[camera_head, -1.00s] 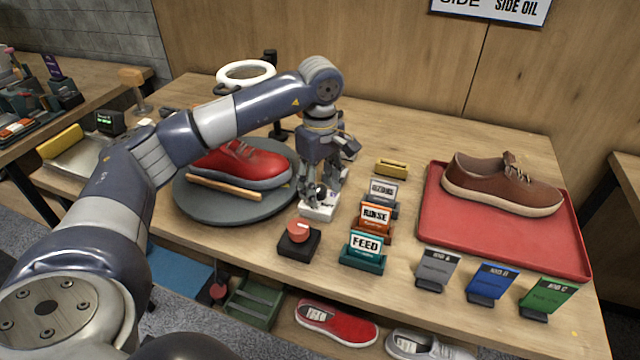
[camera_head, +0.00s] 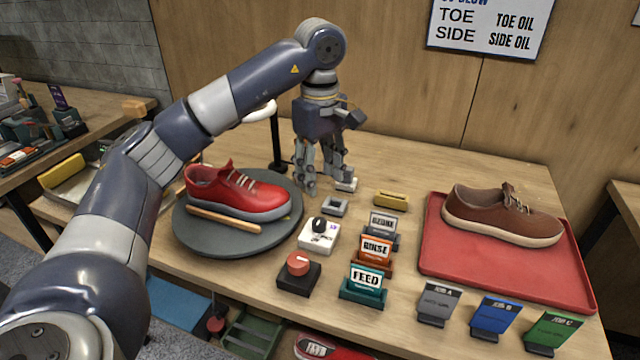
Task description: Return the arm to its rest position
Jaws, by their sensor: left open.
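My left gripper (camera_head: 322,185) hangs pointing down above the back middle of the table, open, with nothing seen between its fingers. Its arm comes in from the left and arches over the round grey turntable (camera_head: 190,235). A red sneaker (camera_head: 235,192) with a wooden stick (camera_head: 222,219) in front of it lies on the turntable, left of the gripper. A white box with a black knob (camera_head: 319,236) stands on the table in front of the gripper. My right gripper is not in view.
Holders marked FEED (camera_head: 363,284) and RINSE (camera_head: 375,252) stand in a row with a third behind. A red button (camera_head: 298,264) is at the front. A brown shoe (camera_head: 500,213) lies on a red tray (camera_head: 436,262) at right. Three cards stand along the front edge.

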